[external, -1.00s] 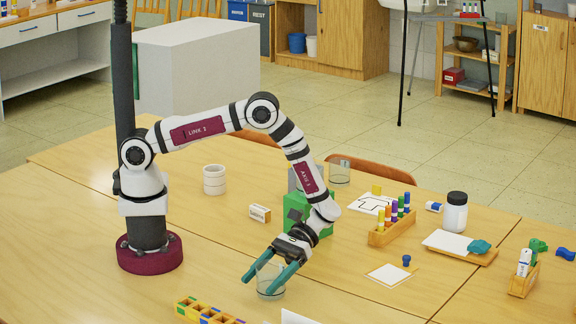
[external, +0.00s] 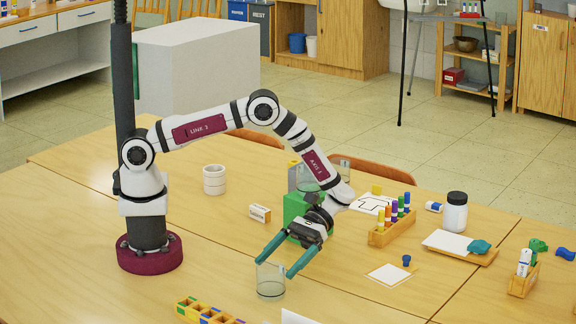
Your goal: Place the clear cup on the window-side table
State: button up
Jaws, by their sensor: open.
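A clear cup (external: 270,282) stands upright on the wooden table (external: 340,292), near the front middle of the view. My gripper (external: 273,268) has two teal fingers that are spread apart, at about the height of the cup's rim. One finger is on the far left side of the cup and the other at its right; whether they touch it I cannot tell. A second clear cup (external: 341,168) stands farther back, partly hidden by my arm.
A green block (external: 296,207) stands behind my gripper. A white ringed cup (external: 214,180), a small box (external: 260,213), a marker holder (external: 381,237) and a white jar (external: 454,216) stand around. Colored blocks (external: 208,314) lie in front.

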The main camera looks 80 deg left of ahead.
jog(key=v, duration=0.6)
jog(key=shift+r, duration=0.1)
jog(key=s+a+r+m+t+y, duration=0.2)
jog(key=s+a+r+m, duration=0.1)
jog(key=r, duration=0.3)
jog(key=s+a+r+m+t+y, duration=0.1)
jog(key=s+a+r+m+y, duration=0.2)
jog(key=r, duration=0.4)
jog(key=s+a+r+m+t+y, duration=0.1)
jog(key=s+a+m+t+y, duration=0.2)
jog(key=s, duration=0.5)
jog(key=s+a+m+t+y, duration=0.2)
jog(key=s+a+m+t, duration=0.2)
jog(key=s+a, duration=0.3)
jog(key=shift+s+a+r+m+y, duration=0.4)
jog(key=shift+a, duration=0.15)
